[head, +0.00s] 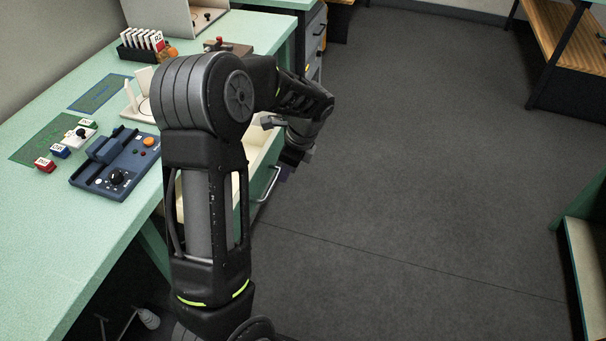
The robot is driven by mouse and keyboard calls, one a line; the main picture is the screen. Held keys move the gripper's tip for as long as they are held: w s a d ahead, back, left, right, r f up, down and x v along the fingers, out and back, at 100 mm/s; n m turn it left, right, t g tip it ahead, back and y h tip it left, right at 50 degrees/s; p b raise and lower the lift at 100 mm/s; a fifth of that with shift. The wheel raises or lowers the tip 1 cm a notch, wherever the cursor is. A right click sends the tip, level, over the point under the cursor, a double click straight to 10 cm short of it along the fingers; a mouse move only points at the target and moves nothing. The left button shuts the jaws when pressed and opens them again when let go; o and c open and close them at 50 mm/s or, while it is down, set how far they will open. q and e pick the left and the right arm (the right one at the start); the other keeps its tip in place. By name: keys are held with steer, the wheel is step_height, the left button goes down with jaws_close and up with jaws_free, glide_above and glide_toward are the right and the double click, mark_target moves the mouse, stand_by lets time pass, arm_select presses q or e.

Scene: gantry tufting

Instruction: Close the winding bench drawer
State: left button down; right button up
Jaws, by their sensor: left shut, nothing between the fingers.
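The winding bench (110,215) has a mint-green top and runs along the left. Its cream drawer (258,148) shows to the right of my left arm, below the bench edge, and stands out from the bench. A metal bar handle (268,186) is on its front. My arm hides much of the drawer, so how far it is out I cannot tell. My left gripper (287,168) is shut and empty, pointing down beside the drawer front, close to the handle. Whether it touches the drawer is unclear. My right gripper is out of view.
On the bench are a blue control box (116,165), small coloured blocks (60,151), green mats (52,138) and a card rack (140,50). A grey drawer cabinet (314,40) stands beyond. The dark floor (430,150) to the right is clear, with shelving (560,50) at the far right.

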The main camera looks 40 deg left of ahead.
arm_select(q)
steer(key=s+a, duration=0.2)
steer(key=a, duration=0.3)
steer(key=s+a+p, duration=0.1)
steer(key=s+a, duration=0.1)
steer(key=a, duration=0.3)
steer(key=s+a+p, duration=0.1)
steer(key=a, duration=0.5)
steer(key=shift+s+a, duration=0.1)
steer(key=shift+s, duration=0.3)
steer(key=shift+s+a+r, duration=0.1)
steer(key=shift+a, duration=0.3)
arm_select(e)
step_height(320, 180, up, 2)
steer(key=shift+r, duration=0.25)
arm_select(q)
steer(key=shift+a, duration=0.1)
